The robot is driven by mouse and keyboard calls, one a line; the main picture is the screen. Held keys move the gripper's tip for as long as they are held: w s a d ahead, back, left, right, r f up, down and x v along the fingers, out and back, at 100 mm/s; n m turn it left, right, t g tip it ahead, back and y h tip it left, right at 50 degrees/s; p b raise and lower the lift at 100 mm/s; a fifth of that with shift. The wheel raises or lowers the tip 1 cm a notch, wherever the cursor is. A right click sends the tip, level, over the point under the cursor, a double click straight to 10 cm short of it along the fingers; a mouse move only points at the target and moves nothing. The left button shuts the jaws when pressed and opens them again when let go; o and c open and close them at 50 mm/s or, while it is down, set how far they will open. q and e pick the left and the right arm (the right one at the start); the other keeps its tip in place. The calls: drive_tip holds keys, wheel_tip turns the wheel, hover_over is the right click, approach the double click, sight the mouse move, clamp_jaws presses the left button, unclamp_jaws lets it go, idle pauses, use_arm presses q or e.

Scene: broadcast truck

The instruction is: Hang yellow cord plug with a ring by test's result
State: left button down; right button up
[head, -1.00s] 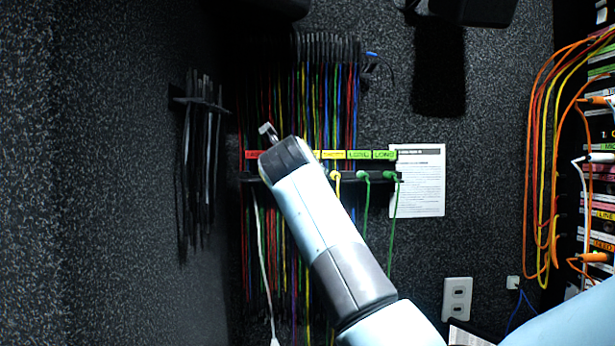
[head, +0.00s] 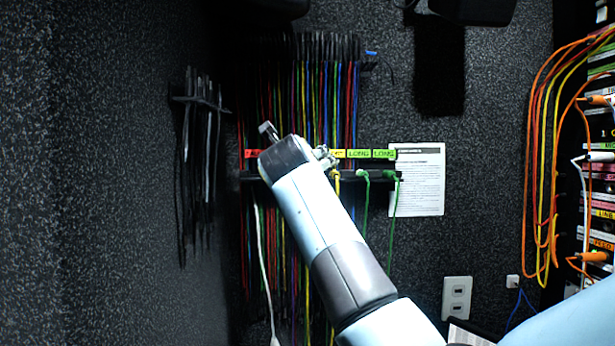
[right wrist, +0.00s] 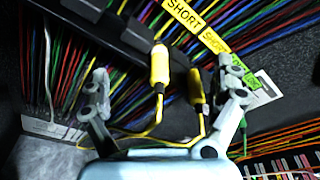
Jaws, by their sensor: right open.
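Two yellow plugs hang from the dark rail in the right wrist view: the left plug (right wrist: 160,65) and the right plug (right wrist: 197,92), each with a yellow cord. Yellow SHORT labels (right wrist: 184,14) and green labels (right wrist: 247,80) run along the rail. My right gripper (right wrist: 164,75) is open, its fingers on either side of the two plugs, with nothing visibly gripped. In the head view my right wrist hides part of the rail, and a yellow plug (head: 335,174) shows just right of it. I cannot make out a ring. My left gripper is out of view.
Green plugs (head: 363,175) hang right of the yellow one, under LONG labels (head: 359,154). Many coloured cords (head: 290,250) hang behind my arm. A printed sheet (head: 420,180) is on the wall.

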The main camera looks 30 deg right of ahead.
drive_tip(key=shift+s+a, duration=0.1)
drive_tip(key=shift+s, duration=0.05)
idle(0.3)
drive_tip(key=f+v, duration=0.1)
drive_tip(key=v, duration=0.6)
drive_tip(key=shift+s+p, duration=0.3)
drive_tip(key=shift+s, duration=0.3)
idle(0.3)
drive_tip(key=shift+w+r, duration=0.1)
idle(0.4)
